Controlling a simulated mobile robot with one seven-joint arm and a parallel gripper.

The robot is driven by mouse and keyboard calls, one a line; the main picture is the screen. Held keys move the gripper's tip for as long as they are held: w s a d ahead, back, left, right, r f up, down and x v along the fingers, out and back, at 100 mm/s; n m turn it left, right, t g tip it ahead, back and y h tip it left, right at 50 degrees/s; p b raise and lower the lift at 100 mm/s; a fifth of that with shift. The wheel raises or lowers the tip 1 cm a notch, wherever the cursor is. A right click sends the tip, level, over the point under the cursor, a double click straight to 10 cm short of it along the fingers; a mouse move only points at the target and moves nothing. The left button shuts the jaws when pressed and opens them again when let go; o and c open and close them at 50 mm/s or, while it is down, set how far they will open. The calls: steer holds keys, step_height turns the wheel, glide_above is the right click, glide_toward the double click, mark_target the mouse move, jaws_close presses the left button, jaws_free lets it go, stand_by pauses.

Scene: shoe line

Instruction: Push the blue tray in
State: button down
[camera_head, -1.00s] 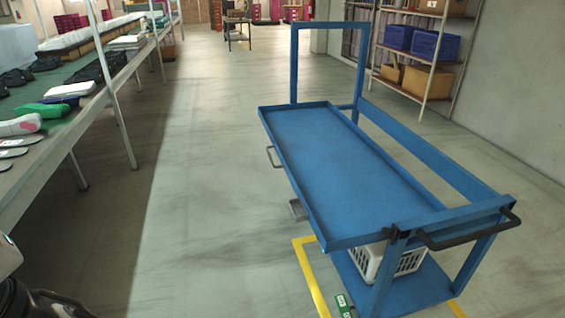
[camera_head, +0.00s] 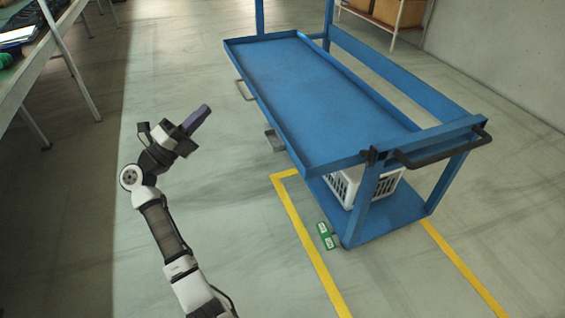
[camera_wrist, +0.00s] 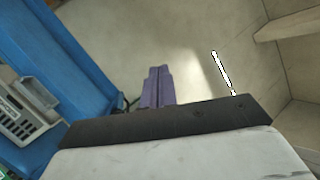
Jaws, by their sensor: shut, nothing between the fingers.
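The blue tray (camera_head: 310,95) is the shallow top of a blue cart (camera_head: 425,90). It sticks out to the left of the cart's frame, with a gap between its right edge and the right-hand rail. A metal handle (camera_head: 243,90) is on its left side. My gripper (camera_head: 204,117), with purple fingers, is raised to the left of the tray and apart from it. The fingers are shut and empty. In the wrist view the fingers (camera_wrist: 157,86) point over bare floor, with blue cart surface (camera_wrist: 55,60) to the left.
A white basket (camera_head: 350,187) stands on the cart's lower shelf. A small green-and-white item (camera_head: 325,236) lies by the cart's front foot, near yellow floor tape (camera_head: 305,240). A long table (camera_head: 45,62) stands at the left. The floor between table and cart is clear.

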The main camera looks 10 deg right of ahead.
steer(key=w+d+f+g+y, duration=0.1)
steer(key=w+d+f+g, duration=0.2)
steer(key=f, duration=0.6)
steer(key=g+y, duration=0.2)
steer(key=g, duration=0.3)
glide_toward(297, 157)
steer(key=p+x, duration=0.1)
steer(key=x, duration=0.4)
steer(key=shift+p+x, duration=0.35)
steer(key=shift+x, duration=0.55)
steer(key=shift+d, duration=0.1)
steer(key=b+x, duration=0.1)
steer(key=x, duration=0.6)
steer(key=b+x, duration=0.2)
steer(key=x, duration=0.5)
steer(key=b+x, duration=0.1)
steer(key=x, duration=0.6)
steer(key=shift+w+d+r+b, duration=0.1)
steer(key=shift+d+r+b, duration=0.05)
steer(key=shift+r+b, duration=0.15)
steer(key=shift+d, duration=0.3)
steer(key=shift+w+r, duration=0.15)
steer(key=shift+r, duration=0.05)
